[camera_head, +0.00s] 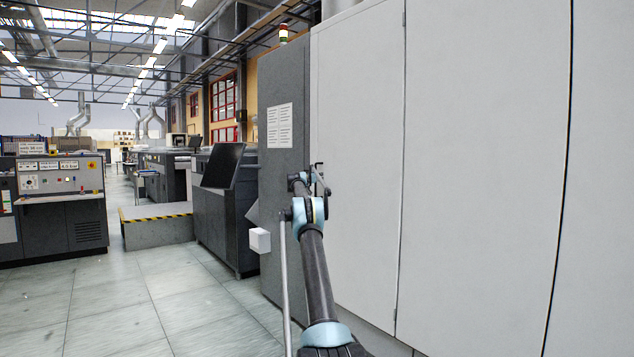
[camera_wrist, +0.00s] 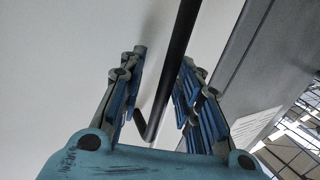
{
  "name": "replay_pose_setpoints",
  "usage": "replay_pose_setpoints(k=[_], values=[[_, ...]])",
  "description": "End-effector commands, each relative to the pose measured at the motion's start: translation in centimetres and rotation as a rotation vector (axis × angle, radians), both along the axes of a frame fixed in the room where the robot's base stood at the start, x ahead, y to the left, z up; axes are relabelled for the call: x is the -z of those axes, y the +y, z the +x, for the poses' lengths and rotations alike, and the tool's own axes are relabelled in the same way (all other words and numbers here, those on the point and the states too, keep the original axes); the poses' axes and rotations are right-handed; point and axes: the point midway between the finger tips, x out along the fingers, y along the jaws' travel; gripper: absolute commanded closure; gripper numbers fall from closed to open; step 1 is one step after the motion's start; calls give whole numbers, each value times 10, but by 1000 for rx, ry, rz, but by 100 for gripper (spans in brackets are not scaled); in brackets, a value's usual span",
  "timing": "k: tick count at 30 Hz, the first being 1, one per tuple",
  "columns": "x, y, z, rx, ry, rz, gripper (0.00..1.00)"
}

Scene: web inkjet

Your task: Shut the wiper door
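Tall pale door panels (camera_head: 480,150) fill the right side of the head view; I cannot tell which is the wiper door or how far it stands open. In the wrist view, a dark bar handle (camera_wrist: 181,45) runs in front of a pale panel (camera_wrist: 85,40), its lower end bending towards the panel. My gripper (camera_wrist: 164,62) is open, with one blue-and-grey finger on each side of the bar and gaps visible between. In the head view my gripper (camera_head: 319,176) is small, at the panel's left edge; the handle is hard to make out there.
A dark grey cabinet side (camera_head: 284,150) with a paper notice stands left of the panels. A small white box (camera_head: 260,240) sticks out low there. A dark console (camera_head: 222,205) and a striped-edge step (camera_head: 155,225) stand farther left. The tiled floor (camera_head: 140,300) is clear.

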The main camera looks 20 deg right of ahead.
Motion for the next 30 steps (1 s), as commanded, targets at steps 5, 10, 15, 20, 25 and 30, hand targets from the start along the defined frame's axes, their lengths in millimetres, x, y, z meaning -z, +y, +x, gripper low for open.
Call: replay_pose_setpoints(k=[5,10,15,20,25,30], values=[[0,1,-1,-1,0,0,69],[-1,6,-5,-2,0,0,69],[-1,15,-12,-3,0,0,69],[0,23,-22,-4,0,0,69],[0,34,-34,-4,0,0,69],[0,45,-48,-2,0,0,69]])
